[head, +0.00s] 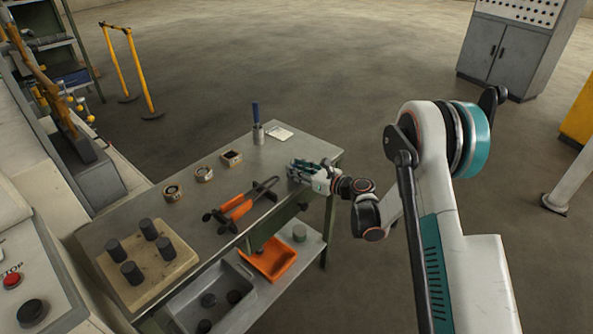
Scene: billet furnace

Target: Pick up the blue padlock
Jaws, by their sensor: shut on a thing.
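My gripper (299,169) is low over the right end of the grey metal table (215,225), with its fingers pointing left. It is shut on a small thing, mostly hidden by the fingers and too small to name. I cannot make out a blue padlock clearly anywhere in the head view. A dark blue upright handle (256,112) rises from a grey cylinder (258,134) at the table's back, apart from my gripper.
A lower shelf holds an orange tray (285,268) and grey bin (180,312).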

